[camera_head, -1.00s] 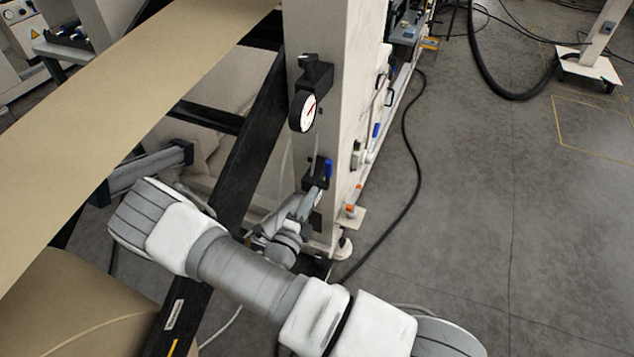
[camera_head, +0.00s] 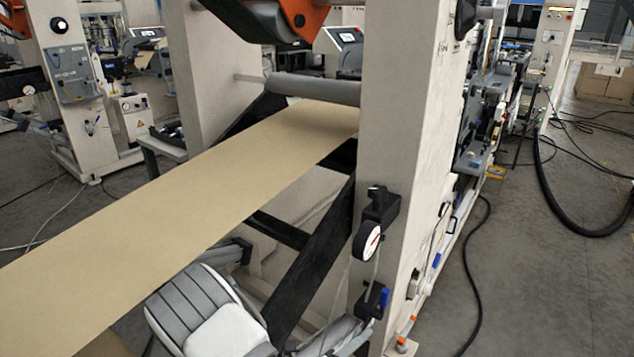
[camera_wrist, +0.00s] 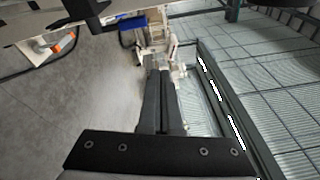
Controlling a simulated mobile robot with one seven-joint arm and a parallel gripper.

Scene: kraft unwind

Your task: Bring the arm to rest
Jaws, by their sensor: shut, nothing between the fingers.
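In the wrist view my gripper (camera_wrist: 160,72) is shut, its two dark fingers side by side with nothing between them. In the head view part of my arm (camera_head: 205,315) shows at the bottom, in front of the machine frame. My gripper cannot be made out clearly in the head view. A blue-handled fitting (camera_head: 382,299) sits on the machine post (camera_head: 405,130), below a round white gauge (camera_head: 370,241). In the wrist view a blue part (camera_wrist: 132,22) lies beyond the fingertips, up and to the left.
A kraft paper web (camera_head: 170,210) runs diagonally across the left. A dark slanted beam (camera_head: 310,270) stands behind my arm. A black cable (camera_head: 475,270) lies on the floor at right, where much of the floor (camera_head: 550,270) is clear.

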